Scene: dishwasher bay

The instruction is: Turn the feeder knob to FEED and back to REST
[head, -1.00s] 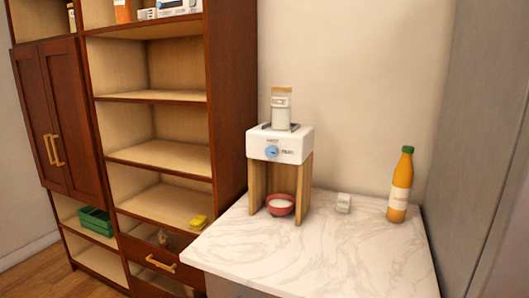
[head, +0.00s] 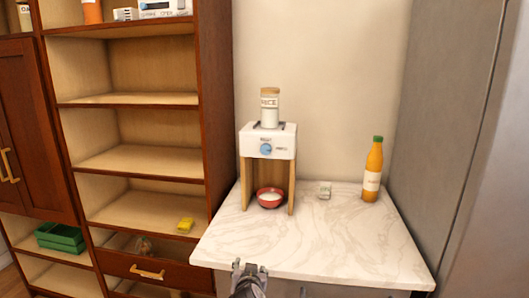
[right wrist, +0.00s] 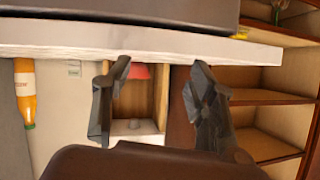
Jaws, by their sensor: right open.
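The feeder is a white box (head: 283,143) on wooden legs, standing on the marble counter. Its round blue knob (head: 266,149) is on the front face, with small labels above and to the right; I cannot tell which way it points. A jar labelled RICE (head: 269,107) stands on top. A red bowl (head: 262,194) with white contents sits below, between the legs. My right gripper (head: 251,267) is open and empty in front of the counter's front edge, well short of the knob.
An orange bottle with a green cap (head: 372,170) and a small white box (head: 324,191) stand right of the feeder. A brown shelf unit (head: 219,100) rises on the left, a grey panel (head: 440,120) on the right. The front of the counter (head: 320,240) is clear.

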